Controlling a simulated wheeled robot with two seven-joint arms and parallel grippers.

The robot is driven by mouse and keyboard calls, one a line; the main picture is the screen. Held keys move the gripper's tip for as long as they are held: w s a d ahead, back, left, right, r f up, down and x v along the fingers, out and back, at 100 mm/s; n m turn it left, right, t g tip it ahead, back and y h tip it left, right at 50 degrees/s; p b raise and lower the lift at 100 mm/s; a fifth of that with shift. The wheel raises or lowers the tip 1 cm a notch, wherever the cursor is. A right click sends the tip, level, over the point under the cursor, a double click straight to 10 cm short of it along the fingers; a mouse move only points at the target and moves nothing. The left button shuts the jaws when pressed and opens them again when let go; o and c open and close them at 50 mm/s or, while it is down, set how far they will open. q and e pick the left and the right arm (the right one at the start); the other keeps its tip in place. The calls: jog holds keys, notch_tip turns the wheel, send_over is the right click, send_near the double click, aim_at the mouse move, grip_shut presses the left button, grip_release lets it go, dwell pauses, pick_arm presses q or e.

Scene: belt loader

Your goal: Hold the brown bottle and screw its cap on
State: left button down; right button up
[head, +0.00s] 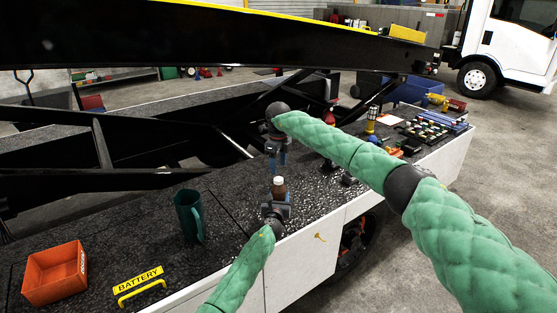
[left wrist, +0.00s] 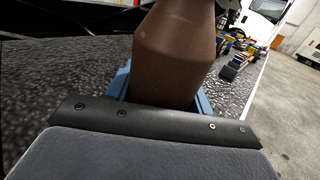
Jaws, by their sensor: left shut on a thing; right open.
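The brown bottle (head: 279,190) stands upright above the work surface, with a white cap (head: 279,180) on its top; I cannot tell how tightly the cap sits. My left gripper (head: 276,208) is shut around the bottle's lower part. In the left wrist view the bottle (left wrist: 176,50) fills the middle between the blue fingers of my left gripper (left wrist: 165,100), and its top is out of frame. My right gripper (head: 277,163) is open, its blue fingers pointing down just above the cap, apart from it and empty.
Several small items and a rack (head: 425,130) are at the right. A black beam (head: 200,38) crosses above.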

aim_at(278, 179)
notch_tip(278, 179, down, 6)
jog(key=shift+r, duration=0.1)
dwell(0.4)
jog(key=c, duration=1)
jog(key=shift+c, duration=0.4)
jog(key=o, duration=1.2)
jog(key=shift+r, duration=0.1)
notch_tip(278, 179, up, 12)
jog(key=shift+f, duration=0.1)
